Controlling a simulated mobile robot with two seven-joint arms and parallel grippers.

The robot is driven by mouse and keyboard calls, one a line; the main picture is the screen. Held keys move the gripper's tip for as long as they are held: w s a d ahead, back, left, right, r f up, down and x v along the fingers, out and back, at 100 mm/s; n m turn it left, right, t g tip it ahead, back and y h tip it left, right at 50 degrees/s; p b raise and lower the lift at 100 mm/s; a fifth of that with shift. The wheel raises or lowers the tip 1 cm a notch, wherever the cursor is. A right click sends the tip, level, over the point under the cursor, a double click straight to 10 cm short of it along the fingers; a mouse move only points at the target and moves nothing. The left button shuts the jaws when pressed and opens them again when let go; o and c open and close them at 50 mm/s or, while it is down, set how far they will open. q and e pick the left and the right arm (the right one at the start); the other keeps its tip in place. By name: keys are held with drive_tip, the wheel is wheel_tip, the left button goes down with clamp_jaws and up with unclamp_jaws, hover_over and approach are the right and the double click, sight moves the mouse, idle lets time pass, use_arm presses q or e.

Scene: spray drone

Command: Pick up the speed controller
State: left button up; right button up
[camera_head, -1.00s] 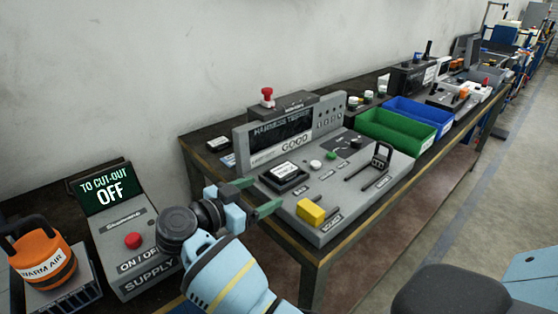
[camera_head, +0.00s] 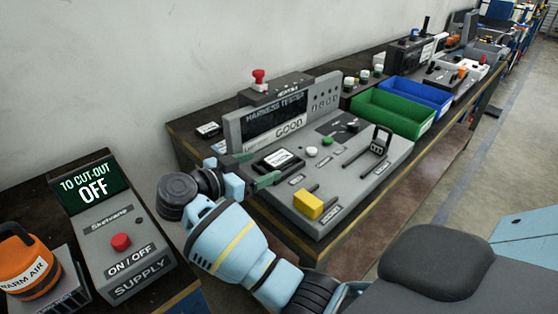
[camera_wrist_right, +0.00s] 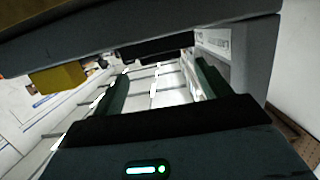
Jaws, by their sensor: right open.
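A flat black box with a white label (camera_head: 278,161), which looks like the speed controller, lies on the sloped grey deck of the harness tester (camera_head: 352,165). My right gripper (camera_head: 254,169) is open at the deck's left edge. Its green fingers point at the box, close to its left side, and hold nothing. In the right wrist view the two green fingers (camera_wrist_right: 162,88) stand apart, with a dark shape (camera_wrist_right: 155,47) ahead between them. I cannot tell whether they touch the box. My left gripper is not in view.
A yellow block (camera_head: 308,205) sits at the deck's near corner, and a black upright clamp (camera_head: 381,141) is at its right. Green (camera_head: 395,112) and blue (camera_head: 424,93) bins stand beyond. A supply box (camera_head: 118,240) and an orange warm-air canister (camera_head: 27,262) are at lower left.

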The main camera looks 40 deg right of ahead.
sight(271, 162)
drive_tip(key=shift+x, duration=2.55)
drive_tip(key=shift+w, duration=0.2)
drive_tip(key=shift+c, duration=0.3)
drive_tip(key=c, duration=1)
drive_tip(key=shift+r, duration=0.15)
drive_tip(key=shift+a+r, duration=0.1)
drive_tip(key=shift+r, duration=0.45)
wheel_tip(271, 162, up, 3)
drive_tip(key=shift+f+p, duration=0.2)
drive_tip(key=shift+p, duration=0.15)
drive_tip(key=s, duration=0.5)
drive_tip(key=s+p, duration=0.1)
drive_tip(key=s, duration=0.4)
drive_tip(key=s+a+r, duration=0.1)
drive_tip(key=s, duration=0.5)
drive_tip(key=shift+r+p, duration=0.1)
drive_tip(key=shift+p, duration=0.2)
